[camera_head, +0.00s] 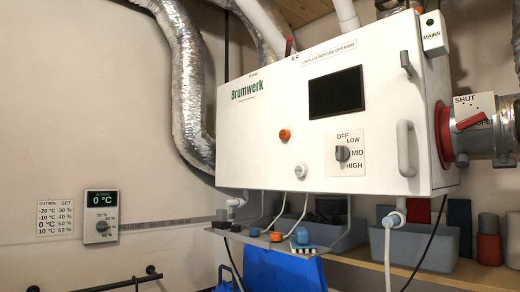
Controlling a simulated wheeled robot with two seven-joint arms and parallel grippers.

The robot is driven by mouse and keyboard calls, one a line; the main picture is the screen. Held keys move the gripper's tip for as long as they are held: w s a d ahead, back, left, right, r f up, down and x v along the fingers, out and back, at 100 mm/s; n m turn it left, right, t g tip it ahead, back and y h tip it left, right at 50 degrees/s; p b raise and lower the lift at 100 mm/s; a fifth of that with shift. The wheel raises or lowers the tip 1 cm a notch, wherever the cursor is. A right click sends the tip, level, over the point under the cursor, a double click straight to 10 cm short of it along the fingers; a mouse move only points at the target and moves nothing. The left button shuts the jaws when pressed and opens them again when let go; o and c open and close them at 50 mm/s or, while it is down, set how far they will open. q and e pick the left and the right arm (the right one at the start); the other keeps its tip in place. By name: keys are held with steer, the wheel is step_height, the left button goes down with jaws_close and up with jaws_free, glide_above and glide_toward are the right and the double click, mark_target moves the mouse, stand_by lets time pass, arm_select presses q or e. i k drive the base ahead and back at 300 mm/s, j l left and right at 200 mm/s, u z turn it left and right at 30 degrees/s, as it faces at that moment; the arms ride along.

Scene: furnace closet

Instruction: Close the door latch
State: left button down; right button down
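The white Brumwerk cabinet (260,140) hangs on the wall in the middle and right of the view. Its front door (370,125) bears a dark screen (336,92), a grey vertical handle (405,148) and a knob (342,154) marked OFF, LOW, MID, HIGH. A small grey latch-like fitting (406,64) sits near the door's upper right edge. Whether it is fastened, and whether the door is fully flush, I cannot tell. Neither of my grippers is in view.
A red lever (471,121) by a SHUT/OPEN plate is on the pipe at the right. Below are a small tray (270,243) and a wooden shelf (470,273) with bins. A foil duct (190,95) runs down behind the cabinet. A control dial (102,227) is on the left wall.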

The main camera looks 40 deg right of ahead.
mark_target(404, 56)
steer(key=z, duration=2.1)
